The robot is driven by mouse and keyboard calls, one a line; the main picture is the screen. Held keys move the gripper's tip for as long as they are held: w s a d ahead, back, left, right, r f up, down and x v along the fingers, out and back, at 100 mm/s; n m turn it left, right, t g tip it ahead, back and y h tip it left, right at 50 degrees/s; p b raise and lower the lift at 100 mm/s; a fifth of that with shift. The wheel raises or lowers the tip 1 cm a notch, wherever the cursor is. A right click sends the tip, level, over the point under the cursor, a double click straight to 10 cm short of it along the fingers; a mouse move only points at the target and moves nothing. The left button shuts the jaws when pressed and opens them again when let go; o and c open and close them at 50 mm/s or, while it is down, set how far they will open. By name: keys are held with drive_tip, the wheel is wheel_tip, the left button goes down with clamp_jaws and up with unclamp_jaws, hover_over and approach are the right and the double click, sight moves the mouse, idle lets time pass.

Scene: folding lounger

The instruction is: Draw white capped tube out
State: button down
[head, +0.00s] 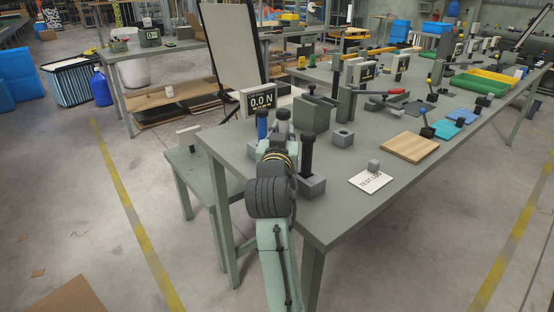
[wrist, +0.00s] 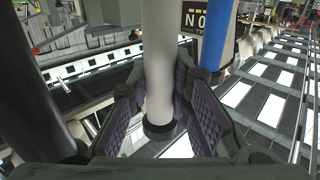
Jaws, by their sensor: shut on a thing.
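The white tube (wrist: 158,45) runs down the middle of the wrist view and has a dark ring or cap (wrist: 160,130) at its lower end. My gripper (wrist: 157,95) is shut on it, with one dark ridged finger pad on each side. A blue tube (wrist: 221,35) stands to the right, apart from the white one, and a black cylinder (wrist: 32,85) stands to the left. In the head view my wrist hides the white tube and the fingertips. The blue tube (head: 262,125) shows just past the wrist there.
A force display (head: 260,102) reading 0.0 N stands behind my wrist. A black cylinder (head: 308,152) stands in a grey block (head: 313,186) close to its right. A small grey block (head: 343,138), a labelled card (head: 370,180) and a wooden board (head: 409,147) lie farther right on the table (head: 335,215).

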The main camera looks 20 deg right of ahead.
sight(282, 117)
drive_tip(key=shift+r+p, duration=2.05)
drive_tip(key=shift+r, duration=0.4)
